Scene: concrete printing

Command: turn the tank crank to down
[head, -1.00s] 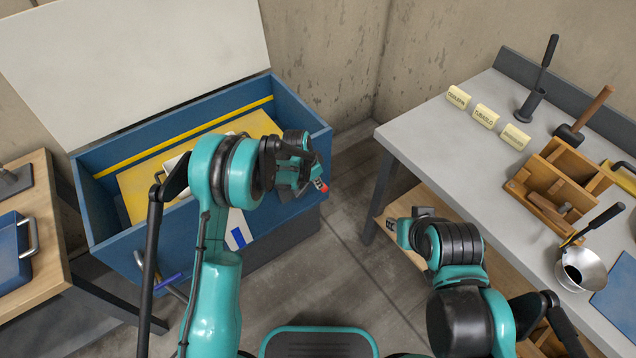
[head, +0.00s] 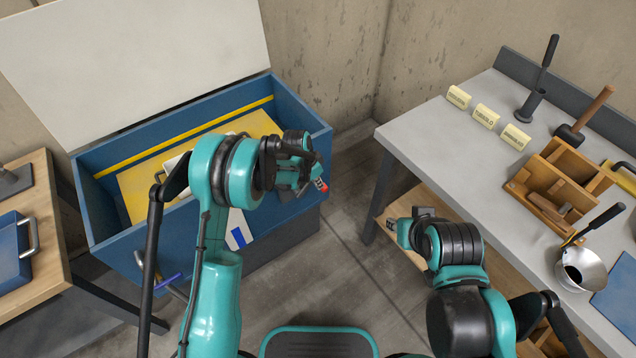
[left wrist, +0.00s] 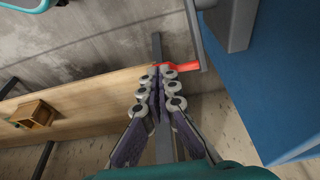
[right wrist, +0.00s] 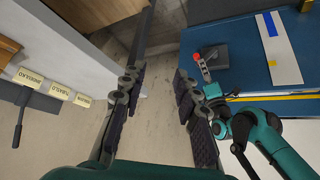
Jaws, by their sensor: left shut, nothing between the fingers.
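The tank crank shows its red handle (head: 321,184) at the right end of the blue tank (head: 322,140). In the left wrist view, the red handle (left wrist: 184,67) joins a thin grey arm (left wrist: 194,35) beside a grey block on the blue wall. My left gripper (head: 312,182) is shut and empty; its fingertips (left wrist: 160,70) overlap the near end of the red handle, and I cannot tell if they touch it. The gripper hides part of the crank in the head view. My right gripper (right wrist: 158,75) is open and empty, apart from the crank.
A grey-topped bench (head: 430,120) with label cards, tools and a wooden box (head: 560,180) stands at the right. A wooden table (head: 50,240) with a blue tray (head: 12,250) is at the left. The tank's pale lid (head: 140,50) stands open. Floor between tank and bench is clear.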

